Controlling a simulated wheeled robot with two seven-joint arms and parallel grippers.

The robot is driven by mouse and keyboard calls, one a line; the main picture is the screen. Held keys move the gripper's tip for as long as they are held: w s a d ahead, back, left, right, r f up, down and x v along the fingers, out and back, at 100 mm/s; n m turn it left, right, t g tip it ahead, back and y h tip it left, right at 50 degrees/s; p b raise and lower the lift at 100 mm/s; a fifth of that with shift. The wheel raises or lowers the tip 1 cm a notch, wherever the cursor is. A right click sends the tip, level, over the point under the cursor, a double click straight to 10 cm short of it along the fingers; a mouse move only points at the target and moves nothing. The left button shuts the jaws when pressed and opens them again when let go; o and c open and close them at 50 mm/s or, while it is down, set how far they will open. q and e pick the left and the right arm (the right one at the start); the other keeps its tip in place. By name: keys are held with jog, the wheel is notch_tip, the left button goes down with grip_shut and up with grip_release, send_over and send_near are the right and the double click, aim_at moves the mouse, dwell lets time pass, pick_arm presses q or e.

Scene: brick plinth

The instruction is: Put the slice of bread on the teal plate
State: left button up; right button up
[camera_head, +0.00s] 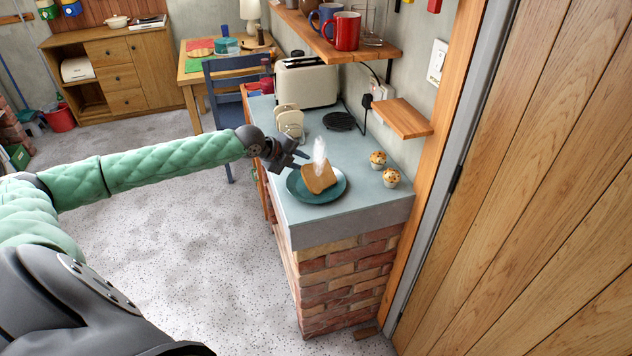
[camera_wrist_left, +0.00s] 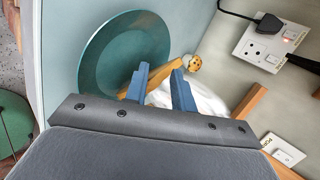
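The teal plate (camera_head: 298,196) lies on the pale blue counter top; it fills the upper left of the left wrist view (camera_wrist_left: 98,62). My right gripper is not in view.
Two muffins (camera_head: 378,158) sit right of the plate. A small wooden shelf (camera_head: 404,118) juts from the wall.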

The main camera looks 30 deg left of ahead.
pick_arm(q)
jog(key=shift+s+r, duration=0.1)
jog(key=p+v, duration=0.5)
jog(key=v, duration=0.2)
jog(key=shift+s+a+r, duration=0.15)
jog(key=shift+s+r, duration=0.05)
jog(key=shift+s, duration=0.1)
jog(key=shift+r, duration=0.1)
notch_tip(320, 180, up, 8)
jog(key=s+p, duration=0.2)
jog(key=p, duration=0.5)
jog(key=shift+a, duration=0.45)
